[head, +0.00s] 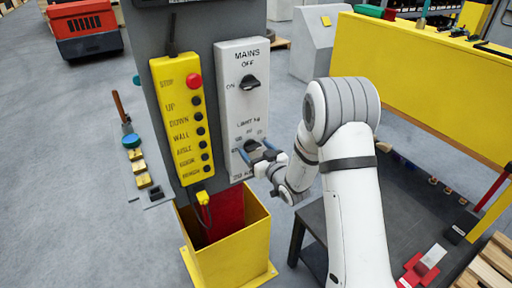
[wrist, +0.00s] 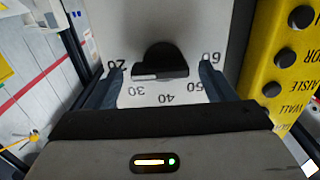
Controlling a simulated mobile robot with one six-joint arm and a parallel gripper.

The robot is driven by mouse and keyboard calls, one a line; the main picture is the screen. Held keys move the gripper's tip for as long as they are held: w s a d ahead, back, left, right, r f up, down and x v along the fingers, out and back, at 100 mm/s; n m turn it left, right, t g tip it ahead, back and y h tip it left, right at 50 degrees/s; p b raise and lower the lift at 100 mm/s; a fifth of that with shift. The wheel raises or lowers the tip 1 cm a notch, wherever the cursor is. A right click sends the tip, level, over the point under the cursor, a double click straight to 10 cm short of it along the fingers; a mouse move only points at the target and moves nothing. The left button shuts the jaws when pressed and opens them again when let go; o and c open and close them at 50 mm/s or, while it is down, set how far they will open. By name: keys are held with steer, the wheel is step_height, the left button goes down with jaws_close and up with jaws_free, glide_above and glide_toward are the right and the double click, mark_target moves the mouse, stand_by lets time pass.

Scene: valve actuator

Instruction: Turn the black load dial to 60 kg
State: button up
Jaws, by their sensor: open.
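The black load dial (wrist: 160,58) sits on the light grey panel, in the middle of the wrist view, where the scale appears upside down. A white mark on the dial's left half points left, roughly towards the 20. The 60 (wrist: 210,57) is on the right of the scale in that view. My gripper (wrist: 160,70) is open, with one blue-grey finger on each side of the dial and a visible gap to it. In the head view, my gripper (head: 262,158) is at the lower part of the panel and partly hides the dial (head: 252,146).
The MAINS switch (head: 249,83) is above the dial on the same panel (head: 232,110). A yellow button box (head: 182,120) with a red STOP button hangs to the left. A yellow bin (head: 230,252) stands below; a dark table (head: 400,215) is at right.

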steer(key=shift+w+a, duration=0.1)
steer(key=shift+w, duration=0.05)
steer(key=shift+c, duration=0.3)
steer(key=c, duration=0.9)
